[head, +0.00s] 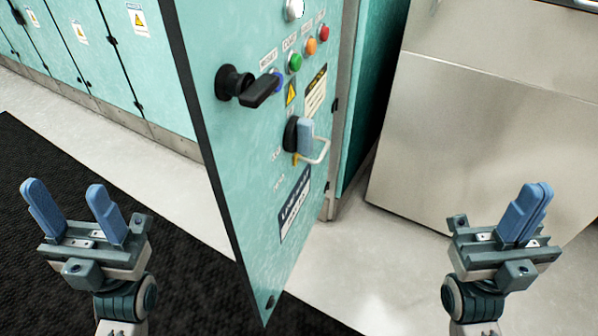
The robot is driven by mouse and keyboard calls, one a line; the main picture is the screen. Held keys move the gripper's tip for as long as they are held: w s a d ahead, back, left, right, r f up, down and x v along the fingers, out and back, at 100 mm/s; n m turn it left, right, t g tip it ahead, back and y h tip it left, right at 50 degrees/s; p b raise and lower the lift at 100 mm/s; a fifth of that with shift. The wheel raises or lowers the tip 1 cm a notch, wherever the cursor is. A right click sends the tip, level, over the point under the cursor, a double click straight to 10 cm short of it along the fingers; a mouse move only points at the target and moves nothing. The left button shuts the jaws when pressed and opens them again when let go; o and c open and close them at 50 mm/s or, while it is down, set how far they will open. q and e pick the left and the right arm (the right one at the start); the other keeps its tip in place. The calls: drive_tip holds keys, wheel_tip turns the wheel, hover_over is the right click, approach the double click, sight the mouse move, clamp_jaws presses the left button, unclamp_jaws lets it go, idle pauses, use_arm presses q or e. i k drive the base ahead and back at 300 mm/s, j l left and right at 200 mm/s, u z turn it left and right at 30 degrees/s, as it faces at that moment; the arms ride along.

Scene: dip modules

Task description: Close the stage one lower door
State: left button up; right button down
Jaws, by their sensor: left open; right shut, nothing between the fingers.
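The teal lower door (242,190) stands swung open in the middle of the head view, its free edge toward me on the left. It carries a black handle (250,86), a black rotary switch with a blue-grey lever and a pale shackle (307,140), and coloured buttons. My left gripper (70,205) is open and empty, left of the door and apart from it. My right gripper (530,208) is shut and empty, to the right of the door and apart from it. The door's hinge side is at its right, by the cabinet (352,150).
A brushed-metal cabinet (480,110) stands at the right. A row of teal cabinets (150,70) with warning labels stands at the far left. A black mat (40,150) covers the left floor. Pale floor (375,250) is clear between the door and my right gripper.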

sight(238, 145)
drive_tip(key=k+l+u, duration=0.25)
drive_tip(key=k+l, duration=0.65)
